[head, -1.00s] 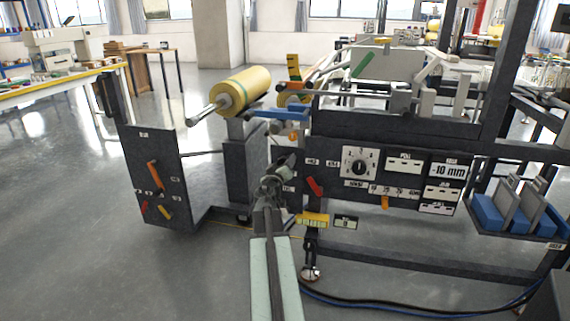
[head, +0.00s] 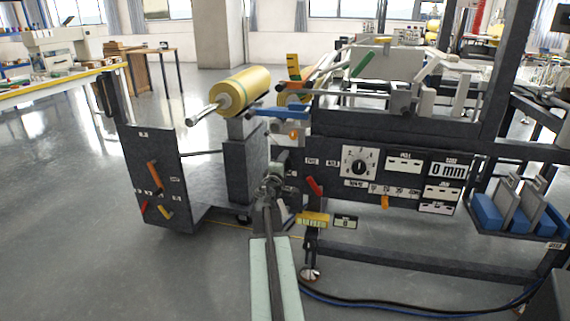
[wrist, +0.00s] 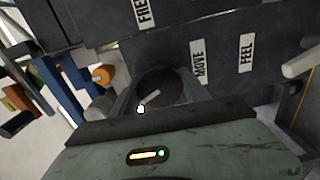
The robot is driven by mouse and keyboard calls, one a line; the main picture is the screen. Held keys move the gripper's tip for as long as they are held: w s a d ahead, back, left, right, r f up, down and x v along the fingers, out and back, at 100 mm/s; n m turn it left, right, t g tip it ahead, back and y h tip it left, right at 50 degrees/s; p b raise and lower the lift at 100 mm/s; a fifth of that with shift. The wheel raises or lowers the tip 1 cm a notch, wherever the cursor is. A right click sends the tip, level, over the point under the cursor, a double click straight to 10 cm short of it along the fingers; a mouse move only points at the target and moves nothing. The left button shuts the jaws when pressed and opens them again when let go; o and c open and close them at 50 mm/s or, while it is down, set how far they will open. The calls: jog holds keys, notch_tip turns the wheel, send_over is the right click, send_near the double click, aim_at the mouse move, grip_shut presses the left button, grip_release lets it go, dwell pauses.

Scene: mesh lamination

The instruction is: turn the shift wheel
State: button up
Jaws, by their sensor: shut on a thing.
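The shift wheel (wrist: 160,86) is a dark round shape in the wrist view, on the dark panel beside the MOVE and FEEL labels. A light bar lies across its lower part. My gripper (head: 273,178) is at the left end of the machine's front panel in the head view and hides most of the wheel there. My gripper is shut on the wheel; the fingers are largely hidden by the greenish gripper body in the wrist view. The display (head: 447,170) at the right of the panel reads 0 mm.
A red lever (head: 314,187) and a yellow block (head: 313,220) are just right of my gripper. A dark stand (head: 155,175) with a yellow roll (head: 240,91) above stands to the left. Open floor (head: 80,250) lies left of the stand.

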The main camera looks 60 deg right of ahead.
jog(key=shift+w+a+n, duration=0.1)
jog(key=shift+w+n, duration=0.05)
jog(key=shift+n, duration=1.25)
jog(key=o, duration=1.4)
jog(key=shift+c, duration=0.2)
jog(key=v, duration=0.7)
jog(key=shift+a, duration=0.35)
jog(key=shift+s, duration=0.25)
